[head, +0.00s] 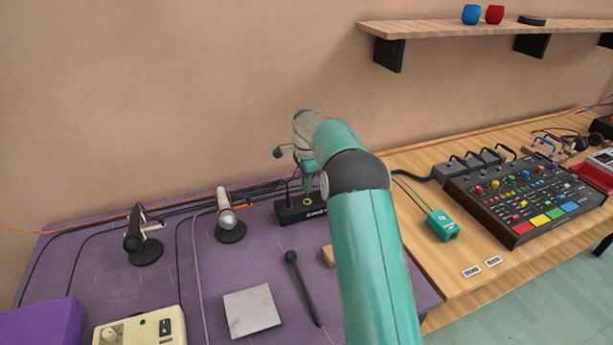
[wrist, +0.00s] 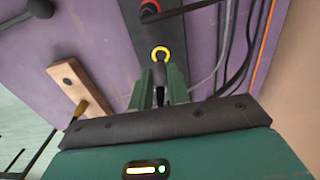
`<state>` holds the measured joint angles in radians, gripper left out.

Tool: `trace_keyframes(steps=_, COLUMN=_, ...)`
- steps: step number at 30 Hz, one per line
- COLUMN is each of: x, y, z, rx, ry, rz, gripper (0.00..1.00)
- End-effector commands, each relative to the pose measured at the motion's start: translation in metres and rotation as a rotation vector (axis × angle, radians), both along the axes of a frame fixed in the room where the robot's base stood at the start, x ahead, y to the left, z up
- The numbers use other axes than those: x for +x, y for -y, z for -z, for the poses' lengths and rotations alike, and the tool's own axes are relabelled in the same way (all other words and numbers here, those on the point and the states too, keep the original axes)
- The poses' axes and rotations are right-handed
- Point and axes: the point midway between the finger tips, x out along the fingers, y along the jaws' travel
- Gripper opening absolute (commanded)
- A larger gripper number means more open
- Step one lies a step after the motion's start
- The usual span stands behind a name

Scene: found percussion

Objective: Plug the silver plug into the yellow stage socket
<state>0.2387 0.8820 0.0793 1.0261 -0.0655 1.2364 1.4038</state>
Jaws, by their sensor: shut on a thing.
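The yellow stage socket (wrist: 161,53) is a yellow ring on a long black box (head: 300,211) on the purple table. The yellow ring also shows in the head view (head: 307,201). My gripper (wrist: 162,82) is just short of the ring in the wrist view, with its green fingers pointing toward it. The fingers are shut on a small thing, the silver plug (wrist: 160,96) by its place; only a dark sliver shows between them. Whether its tip touches the socket cannot be told. In the head view my gripper (head: 308,186) is over the box, partly hidden by my arm.
A red-ringed socket (wrist: 149,8) with a black plug and cable sits beside the yellow one. Cables run along the wall. A mixer (head: 522,195) is right.

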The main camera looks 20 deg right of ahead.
Motion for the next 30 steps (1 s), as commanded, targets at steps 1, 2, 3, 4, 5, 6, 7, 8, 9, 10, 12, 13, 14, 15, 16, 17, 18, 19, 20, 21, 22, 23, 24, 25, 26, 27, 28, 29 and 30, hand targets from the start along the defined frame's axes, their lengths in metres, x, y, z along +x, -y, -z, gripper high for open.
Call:
trace_keyframes(steps=1, x=0.0, y=0.001, z=0.005, rx=0.0, ry=-0.001, rz=0.0, gripper=0.0)
trace_keyframes(steps=2, x=0.0, y=0.001, z=0.007, rx=0.0, ry=-0.001, rz=0.001, gripper=0.0)
trace_keyframes(steps=3, x=0.0, y=0.001, z=0.009, rx=0.0, ry=0.0, rz=0.001, gripper=0.0)
trace_keyframes(steps=4, x=0.0, y=0.001, z=0.011, rx=0.0, ry=0.001, rz=0.001, gripper=0.0)
trace_keyframes(steps=5, x=0.0, y=0.001, z=0.012, rx=0.0, ry=0.001, rz=0.001, gripper=0.0)
trace_keyframes(steps=6, x=0.0, y=0.001, z=0.013, rx=0.0, ry=0.001, rz=0.001, gripper=0.0)
trace_keyframes(steps=7, x=0.0, y=0.001, z=0.014, rx=0.0, ry=0.001, rz=0.001, gripper=0.0)
trace_keyframes(steps=8, x=0.0, y=0.001, z=0.015, rx=0.0, ry=0.001, rz=0.001, gripper=0.0)
trace_keyframes(steps=9, x=0.0, y=0.001, z=0.016, rx=0.0, ry=0.001, rz=0.001, gripper=0.0)
trace_keyframes(steps=10, x=0.0, y=0.001, z=0.016, rx=0.001, ry=0.001, rz=0.001, gripper=0.0)
trace_keyframes(steps=12, x=0.0, y=0.001, z=0.017, rx=0.001, ry=0.001, rz=0.002, gripper=0.0)
trace_keyframes(steps=13, x=0.0, y=0.001, z=0.017, rx=0.001, ry=0.001, rz=0.002, gripper=0.0)
trace_keyframes(steps=14, x=0.0, y=0.001, z=0.016, rx=0.001, ry=0.001, rz=0.002, gripper=0.0)
trace_keyframes(steps=15, x=0.0, y=0.001, z=0.016, rx=0.001, ry=0.001, rz=0.002, gripper=0.0)
trace_keyframes(steps=16, x=0.0, y=0.001, z=0.016, rx=0.001, ry=0.001, rz=0.002, gripper=0.0)
trace_keyframes(steps=17, x=0.0, y=0.001, z=0.016, rx=0.001, ry=0.001, rz=0.002, gripper=0.0)
trace_keyframes(steps=18, x=0.0, y=0.001, z=0.016, rx=0.001, ry=0.001, rz=0.001, gripper=0.0)
trace_keyframes(steps=19, x=0.0, y=0.001, z=0.016, rx=0.001, ry=0.001, rz=0.001, gripper=0.0)
trace_keyframes(steps=20, x=0.0, y=0.001, z=0.016, rx=0.001, ry=0.001, rz=0.001, gripper=0.0)
trace_keyframes(steps=21, x=0.0, y=0.001, z=0.016, rx=0.001, ry=0.001, rz=0.001, gripper=0.0)
trace_keyframes(steps=22, x=0.0, y=0.001, z=0.016, rx=0.001, ry=0.001, rz=0.001, gripper=0.0)
trace_keyframes(steps=23, x=0.0, y=0.001, z=0.016, rx=0.001, ry=0.001, rz=0.001, gripper=0.0)
trace_keyframes(steps=24, x=0.0, y=0.001, z=0.016, rx=0.0, ry=0.001, rz=0.001, gripper=0.0)
trace_keyframes(steps=25, x=0.0, y=0.001, z=0.016, rx=0.0, ry=0.001, rz=0.001, gripper=0.0)
trace_keyframes(steps=26, x=0.0, y=0.001, z=0.016, rx=-0.001, ry=0.001, rz=0.001, gripper=0.0)
trace_keyframes(steps=27, x=0.0, y=0.001, z=0.016, rx=-0.001, ry=0.001, rz=0.001, gripper=0.0)
trace_keyframes(steps=28, x=0.0, y=0.001, z=0.016, rx=0.0, ry=0.001, rz=0.001, gripper=0.0)
trace_keyframes(steps=29, x=0.0, y=0.001, z=0.016, rx=0.0, ry=0.001, rz=0.001, gripper=0.0)
trace_keyframes(steps=30, x=0.0, y=0.001, z=0.016, rx=0.0, ry=0.001, rz=0.001, gripper=0.0)
